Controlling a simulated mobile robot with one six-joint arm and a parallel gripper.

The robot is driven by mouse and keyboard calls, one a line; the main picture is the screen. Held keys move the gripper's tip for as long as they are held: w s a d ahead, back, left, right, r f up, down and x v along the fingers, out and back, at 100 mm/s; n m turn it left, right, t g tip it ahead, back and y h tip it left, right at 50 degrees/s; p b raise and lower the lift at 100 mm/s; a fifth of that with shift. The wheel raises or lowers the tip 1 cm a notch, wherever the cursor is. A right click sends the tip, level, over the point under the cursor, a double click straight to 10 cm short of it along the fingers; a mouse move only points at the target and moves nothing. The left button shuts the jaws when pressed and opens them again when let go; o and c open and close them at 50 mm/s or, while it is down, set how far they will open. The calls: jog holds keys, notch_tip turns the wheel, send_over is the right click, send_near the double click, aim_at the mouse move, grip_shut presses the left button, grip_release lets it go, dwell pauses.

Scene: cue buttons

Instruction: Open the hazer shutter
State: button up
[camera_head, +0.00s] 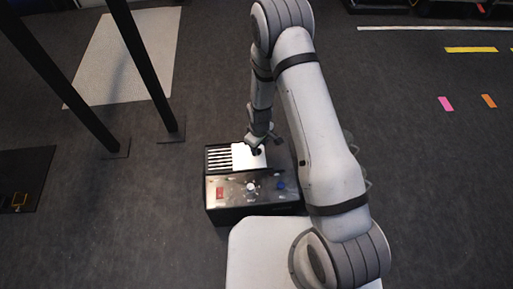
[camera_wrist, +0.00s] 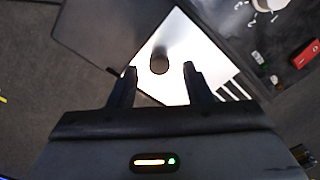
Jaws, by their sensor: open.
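The hazer (camera_head: 235,212) is a dark box on the floor below my arm. Its shutter is a white plate (camera_head: 241,158) on top, with dark slots (camera_head: 217,158) showing to its left. In the wrist view the plate (camera_wrist: 190,45) carries a dark round knob (camera_wrist: 159,62). My gripper (camera_head: 259,146) is above the plate. In the wrist view my gripper (camera_wrist: 160,69) is open, with a finger on either side of the knob and a gap to each. I cannot tell how far the fingertips reach down beside it.
The hazer's front panel has a red switch (camera_head: 220,193), a white dial (camera_head: 251,187) and a blue knob (camera_head: 281,186). Two black posts (camera_head: 146,70) stand on the floor at left. Open floor lies right of my arm, with coloured tape marks (camera_head: 446,103).

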notch_tip(320, 180, up, 6)
jog(key=shift+f+p, duration=0.25)
jog(key=shift+p, duration=0.35)
jog(key=s+d+r+m+p, duration=0.1)
jog(key=d+r+m+p, duration=0.2)
jog(key=r, duration=0.9)
jog(key=s+d+r+t+p, duration=0.15)
jog(key=r+p, duration=0.35)
jog(key=r, duration=0.6)
jog(key=d+r+m+p, duration=0.2)
jog(key=d+r+p, duration=0.15)
jog(key=r, duration=0.85)
jog(key=s+d+r+m+p, duration=0.2)
jog(key=s+r+p, duration=0.2)
jog(key=r, duration=0.5)
jog(key=s+d+r+m+p, duration=0.1)
jog(key=s+d+r+p, duration=0.2)
jog(key=s+r, duration=0.4)
jog(key=s+d+r+m+t+p, duration=0.1)
jog(key=s+r+p, duration=0.4)
jog(key=r, duration=0.6)
jog(key=shift+s+d+r+m+p, duration=0.15)
jog(key=shift+s+d+m+p, duration=0.25)
jog(key=shift+d+m, duration=0.35)
jog(key=shift+w+a, duration=0.1)
jog(key=shift+w, duration=0.05)
